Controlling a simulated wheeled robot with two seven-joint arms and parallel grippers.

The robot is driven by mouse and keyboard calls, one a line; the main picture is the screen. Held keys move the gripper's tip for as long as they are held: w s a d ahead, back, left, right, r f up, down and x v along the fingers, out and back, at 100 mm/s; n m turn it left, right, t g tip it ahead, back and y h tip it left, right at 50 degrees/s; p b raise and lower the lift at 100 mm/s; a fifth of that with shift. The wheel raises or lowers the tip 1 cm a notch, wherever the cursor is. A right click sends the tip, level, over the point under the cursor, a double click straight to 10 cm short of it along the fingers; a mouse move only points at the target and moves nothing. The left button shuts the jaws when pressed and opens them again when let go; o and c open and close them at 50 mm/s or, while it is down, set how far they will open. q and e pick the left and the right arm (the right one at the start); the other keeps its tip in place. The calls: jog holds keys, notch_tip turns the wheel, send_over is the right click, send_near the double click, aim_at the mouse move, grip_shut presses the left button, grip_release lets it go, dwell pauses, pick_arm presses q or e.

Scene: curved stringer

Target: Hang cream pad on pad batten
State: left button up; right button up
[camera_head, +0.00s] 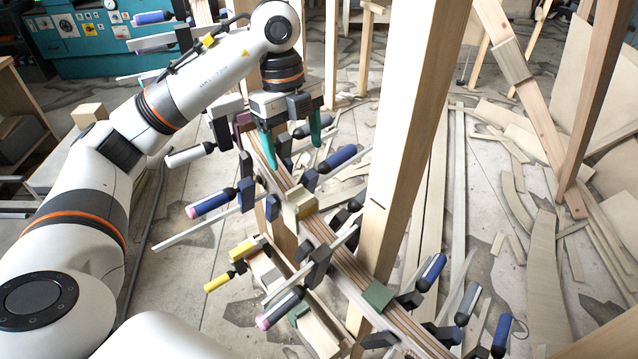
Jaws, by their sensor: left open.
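The cream pad (299,204) sits on the upper edge of the curved laminated stringer (345,262), near mid-picture, between clamps. My left gripper (292,140) is above the far end of the stringer, up and behind the cream pad. It points down with its two teal fingertips spread apart. Nothing shows between the fingertips except clamp parts and the stringer below, and it is apart from the cream pad. A pale wooden strip (318,328) below left of the stringer may be the pad batten; I cannot tell for sure. My right gripper is not in view.
A tall wooden post (405,150) stands just right. Offcuts (545,270) litter the right floor.

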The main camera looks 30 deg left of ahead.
aim_at(300, 200)
pick_arm(q)
jog(key=shift+s+d+f, duration=0.25)
jog(key=shift+s+f, duration=0.45)
jog(key=shift+f, duration=0.3)
jog(key=f, duration=0.1)
jog(key=f+p, duration=0.1)
jog(key=shift+s+f, duration=0.25)
jog(key=shift+f, duration=0.05)
jog(key=f, duration=0.1)
jog(key=f+p, duration=0.2)
jog(key=shift+w+d, duration=0.3)
notch_tip(300, 200, down, 3)
jog(key=shift+s+d+r+p, duration=0.1)
jog(key=shift+r+p, duration=0.1)
jog(key=shift+p, duration=0.4)
jog(key=shift+f, duration=0.6)
jog(key=c, duration=1.1)
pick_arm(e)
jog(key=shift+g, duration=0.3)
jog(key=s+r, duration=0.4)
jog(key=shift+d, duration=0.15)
